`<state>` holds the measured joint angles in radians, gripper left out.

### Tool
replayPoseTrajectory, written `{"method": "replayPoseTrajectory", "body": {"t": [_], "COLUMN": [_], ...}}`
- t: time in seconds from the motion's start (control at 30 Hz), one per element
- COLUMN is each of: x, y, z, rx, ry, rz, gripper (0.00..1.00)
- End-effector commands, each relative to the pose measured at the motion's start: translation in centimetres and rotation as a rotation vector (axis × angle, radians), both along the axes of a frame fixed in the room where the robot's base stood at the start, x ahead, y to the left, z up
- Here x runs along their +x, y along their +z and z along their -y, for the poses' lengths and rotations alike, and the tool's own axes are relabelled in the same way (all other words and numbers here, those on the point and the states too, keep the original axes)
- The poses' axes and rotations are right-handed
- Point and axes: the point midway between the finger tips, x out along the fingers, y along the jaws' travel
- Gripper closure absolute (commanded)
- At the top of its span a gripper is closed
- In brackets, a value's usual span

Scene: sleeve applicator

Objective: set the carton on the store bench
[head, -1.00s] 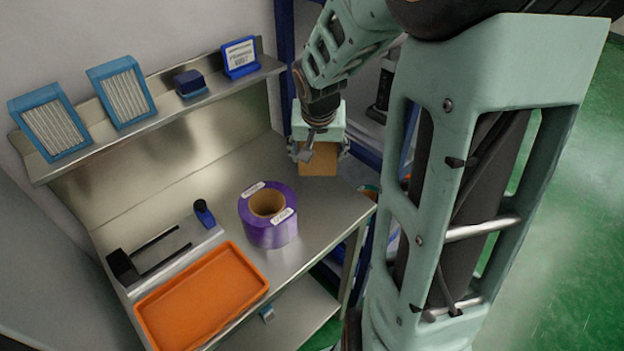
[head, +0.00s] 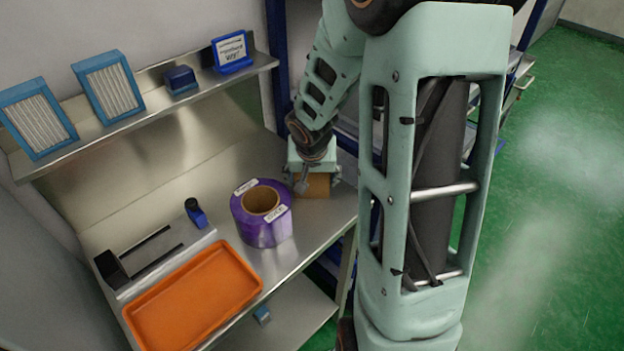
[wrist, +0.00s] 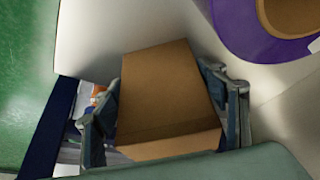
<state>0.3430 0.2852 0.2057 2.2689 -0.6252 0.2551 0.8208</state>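The brown carton (head: 314,185) is between the fingers of my gripper (head: 312,182), at the right end of the steel bench (head: 325,222). In the wrist view the carton (wrist: 165,95) has a finger against each side, and my gripper (wrist: 165,115) is shut on it. The carton is close over or on the bench top; its underside is hidden, so I cannot tell whether it touches. The purple roll (head: 263,213) stands just left of the carton with a gap between them.
An orange tray (head: 255,284) lies at the bench's front left, beside a metal fixture with a black fork (head: 150,252) and a small blue-black item (head: 195,212). A shelf above holds blue-framed filters (head: 38,118). Blue rack posts stand behind my arm. Bare bench lies right of the roll.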

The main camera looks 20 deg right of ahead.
Motion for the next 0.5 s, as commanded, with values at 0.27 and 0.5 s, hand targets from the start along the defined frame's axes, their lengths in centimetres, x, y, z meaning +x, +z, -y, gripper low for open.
{"method": "replayPoseTrajectory", "body": {"t": [0.27, 0.5], "x": [0.0, -0.19], "y": [0.02, 0.79], "z": [0.01, -0.06], "rx": [0.0, 0.0], "ry": [0.0, -0.001], "rz": [0.0, 0.002], "gripper": [0.18, 0.18]}}
